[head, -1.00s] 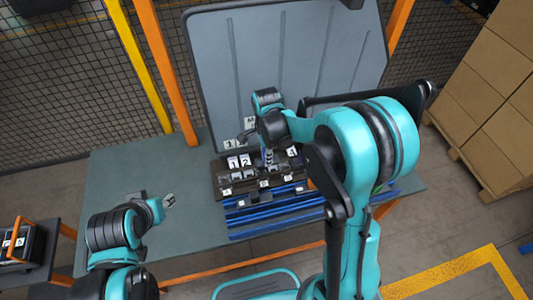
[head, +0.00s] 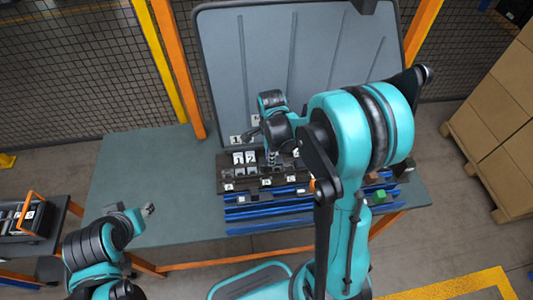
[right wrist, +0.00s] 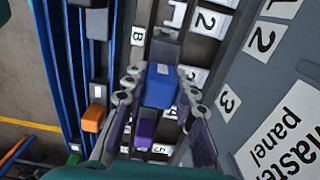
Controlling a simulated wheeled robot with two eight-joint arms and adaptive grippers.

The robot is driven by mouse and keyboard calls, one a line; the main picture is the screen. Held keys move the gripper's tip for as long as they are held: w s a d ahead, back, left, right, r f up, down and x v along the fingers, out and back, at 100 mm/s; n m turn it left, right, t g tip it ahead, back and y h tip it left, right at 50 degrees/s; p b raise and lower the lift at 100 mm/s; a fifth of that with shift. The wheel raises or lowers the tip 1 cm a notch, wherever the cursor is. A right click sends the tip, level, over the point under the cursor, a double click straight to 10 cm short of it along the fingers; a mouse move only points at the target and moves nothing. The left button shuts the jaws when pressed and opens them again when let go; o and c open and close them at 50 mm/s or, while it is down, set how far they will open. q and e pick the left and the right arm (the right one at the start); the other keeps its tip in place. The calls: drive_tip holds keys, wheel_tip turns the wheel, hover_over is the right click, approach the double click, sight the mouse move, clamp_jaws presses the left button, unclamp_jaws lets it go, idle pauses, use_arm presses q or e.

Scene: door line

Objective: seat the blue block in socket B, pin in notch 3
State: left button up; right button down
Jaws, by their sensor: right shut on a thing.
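The blue block (right wrist: 160,86) sits between the two fingers of my right gripper (right wrist: 163,92), which is shut on it. In the head view my right gripper (head: 272,157) is over the dark socket rack (head: 226,172), and the block cannot be made out there. The socket B label (right wrist: 138,36) is beside the block, up and to the left, in the right wrist view. A number 3 label (right wrist: 188,102) is close to the right finger. The block's underside and pin are hidden, so seating cannot be told.
A purple block (right wrist: 145,131) is below the blue one in the right wrist view. An orange block (right wrist: 93,118) is by the blue rails (right wrist: 62,80). A green block (head: 376,196) is at the right. The large panel (head: 300,60) rises behind the rack. The left tabletop (head: 150,170) is clear.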

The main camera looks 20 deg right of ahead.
drive_tip(key=shift+f+b, duration=1.75)
drive_tip(key=shift+f, duration=0.5)
drive_tip(key=c, duration=1.1)
unclamp_jaws()
drive_tip(key=shift+c, duration=0.2)
wheel_tip(320, 180, up, 12)
drive_tip(key=shift+s, duration=0.1)
